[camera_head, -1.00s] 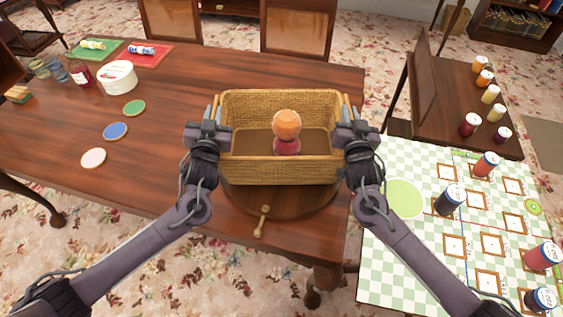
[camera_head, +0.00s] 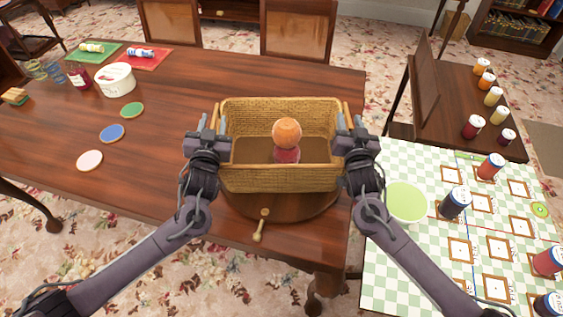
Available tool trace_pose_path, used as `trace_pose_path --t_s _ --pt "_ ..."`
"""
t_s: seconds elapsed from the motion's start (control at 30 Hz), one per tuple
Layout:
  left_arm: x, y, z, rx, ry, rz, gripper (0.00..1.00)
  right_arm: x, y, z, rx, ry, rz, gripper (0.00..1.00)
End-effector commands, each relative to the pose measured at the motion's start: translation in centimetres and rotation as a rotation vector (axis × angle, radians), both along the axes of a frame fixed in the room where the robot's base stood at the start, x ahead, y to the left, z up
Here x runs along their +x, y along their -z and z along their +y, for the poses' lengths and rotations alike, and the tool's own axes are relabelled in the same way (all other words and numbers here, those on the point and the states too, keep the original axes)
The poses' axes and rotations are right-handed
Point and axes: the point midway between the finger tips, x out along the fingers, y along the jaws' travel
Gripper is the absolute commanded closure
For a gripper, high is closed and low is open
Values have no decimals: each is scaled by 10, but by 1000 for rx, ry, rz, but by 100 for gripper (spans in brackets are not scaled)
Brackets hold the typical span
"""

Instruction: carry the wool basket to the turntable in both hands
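The wicker wool basket (camera_head: 280,178) sits upright over the round wooden turntable (camera_head: 265,205), whose front part shows below it. It appears to rest on the turntable, but the contact is hidden. An orange ball (camera_head: 287,132) and a dark red ball (camera_head: 286,156) are inside. My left gripper (camera_head: 211,121) is at the basket's left handle, with its fingers apart on either side of it. My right gripper (camera_head: 349,120) is at the right handle in the same way, fingers apart.
A small wooden peg (camera_head: 261,226) sticks out at the turntable's front. A checkered table (camera_head: 400,258) with jars and a green bowl (camera_head: 407,201) is at right.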

Motion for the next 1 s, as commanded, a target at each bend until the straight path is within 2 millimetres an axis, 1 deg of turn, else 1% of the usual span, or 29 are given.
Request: trace_pose_path --t_s 0.17,0.3,0.4,0.5,0.6,0.67,0.77,0.87,1.0 --pt "-32 2 0 -1 1 5 66 0 0 0 0 -1 0 66" --pt "-63 2 -1 -1 2 4 66 0 0 1 0 -1 0 66" --pt "-83 2 -1 -1 1 4 66 0 0 1 0 -1 0 66" --pt "-98 2 -1 0 0 4 66 0 0 1 0 -1 0 66" --pt "-108 1 -1 1 -1 3 66 0 0 0 0 -1 0 66" --pt "-111 0 -1 1 -1 2 66 -1 0 0 0 -1 1 66" --pt "-114 0 -1 1 -1 2 66 -7 1 0 1 -1 1 66" --pt "-114 0 -1 1 -1 2 66 -22 1 0 2 -1 2 66" --pt "-114 0 -1 1 -1 1 66 -52 2 0 2 -2 4 66"
